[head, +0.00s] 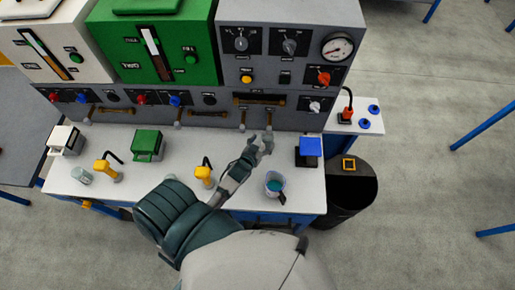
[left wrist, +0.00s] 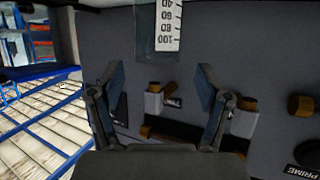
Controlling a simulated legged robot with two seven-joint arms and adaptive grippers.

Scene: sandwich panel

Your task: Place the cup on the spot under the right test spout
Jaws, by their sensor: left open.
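A clear cup with blue-green liquid and a dark handle (head: 275,184) stands upright on the white bench top (head: 240,206), right of my left forearm. My left gripper (head: 264,142) is open and empty, beyond the cup and close to the grey panel front. In the left wrist view the open fingers (left wrist: 160,80) face the panel, with grey-and-brass fittings (left wrist: 154,103) between and beside them. Short grey spouts (head: 242,127) hang below the brass pipes; I cannot tell which is the right test spout. The spot under it is not clearly visible. My right gripper is out of view.
A clear beaker (head: 82,175) stands at the bench's left. Yellow-handled pieces (head: 108,168) and a green box (head: 148,145) stand along the bench. A blue-topped block (head: 309,147) is right of my gripper. A black bin (head: 350,192) stands beyond the bench's right edge.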

